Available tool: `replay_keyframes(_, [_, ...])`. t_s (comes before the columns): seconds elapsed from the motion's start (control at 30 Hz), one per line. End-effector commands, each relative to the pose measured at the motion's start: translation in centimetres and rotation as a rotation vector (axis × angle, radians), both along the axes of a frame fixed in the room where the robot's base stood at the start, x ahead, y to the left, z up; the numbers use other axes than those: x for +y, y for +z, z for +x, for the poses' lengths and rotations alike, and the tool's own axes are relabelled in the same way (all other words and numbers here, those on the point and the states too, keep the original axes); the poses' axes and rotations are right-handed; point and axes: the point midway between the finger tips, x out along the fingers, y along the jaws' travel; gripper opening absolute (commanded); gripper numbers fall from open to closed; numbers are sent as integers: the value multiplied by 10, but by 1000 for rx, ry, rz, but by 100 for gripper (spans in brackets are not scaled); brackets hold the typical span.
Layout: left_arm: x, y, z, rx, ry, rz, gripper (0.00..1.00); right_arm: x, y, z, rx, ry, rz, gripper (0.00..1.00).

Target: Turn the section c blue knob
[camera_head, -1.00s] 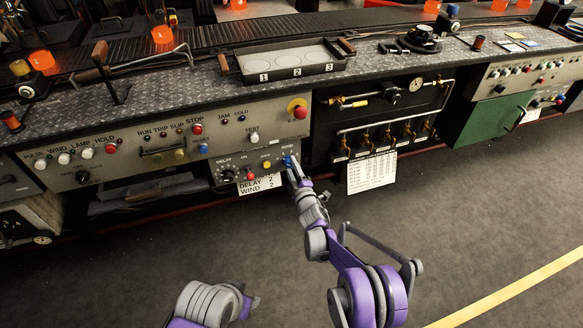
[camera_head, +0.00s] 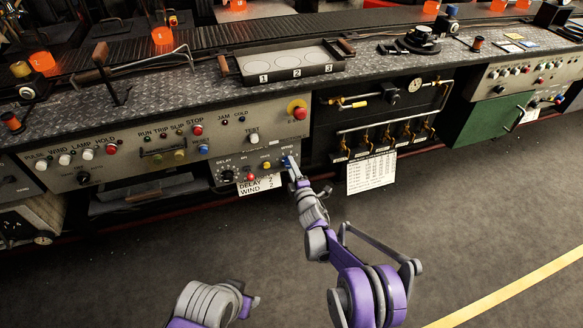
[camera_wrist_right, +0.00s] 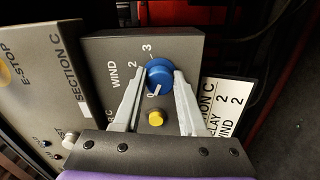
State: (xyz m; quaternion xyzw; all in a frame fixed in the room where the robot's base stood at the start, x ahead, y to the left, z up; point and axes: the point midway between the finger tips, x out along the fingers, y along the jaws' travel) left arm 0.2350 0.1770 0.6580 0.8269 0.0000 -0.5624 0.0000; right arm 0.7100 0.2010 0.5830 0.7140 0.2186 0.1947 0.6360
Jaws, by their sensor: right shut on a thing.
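The section C blue knob (camera_wrist_right: 158,77) sits on a grey panel marked WIND. It also shows in the head view (camera_head: 288,162), on the lower right of the console front. Its white pointer line faces the 0 mark; the 2 and 3 marks are visible, and a finger covers part of the scale. My right gripper (camera_wrist_right: 160,74) is shut on the knob, one finger on each side; in the head view it (camera_head: 290,166) reaches the panel from below. My left arm shows at the bottom of the head view, its fingers not clear.
A yellow button (camera_wrist_right: 155,118) lies just beside the knob between my fingers. A white DELAY/WIND card (camera_head: 260,185) hangs below the panel, its WIND line reading 2. A gauge and valve panel (camera_head: 385,115) is to the right. The floor in front is clear.

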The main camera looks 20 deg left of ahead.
Motion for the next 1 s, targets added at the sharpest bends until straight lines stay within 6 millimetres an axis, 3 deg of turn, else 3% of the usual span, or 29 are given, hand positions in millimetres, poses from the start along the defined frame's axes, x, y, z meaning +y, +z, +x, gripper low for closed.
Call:
replay_keyframes(0.1, [0,0,0,0,0,0,50,-1,0,0,-1,-1,-2,0])
replay_keyframes(0.13, [0,0,0,0,0,0,50,-1,0,0,-1,-1,-2,44])
replay_keyframes(0.3, [0,0,0,0,0,0,50,0,0,0,-1,0,-1,71])
replay_keyframes(0.67, [0,1,0,0,0,0,50,-4,0,-5,-1,0,-1,71])
replay_keyframes(1.0, [0,12,-2,-2,0,0,50,-40,1,-57,0,-2,-1,71])
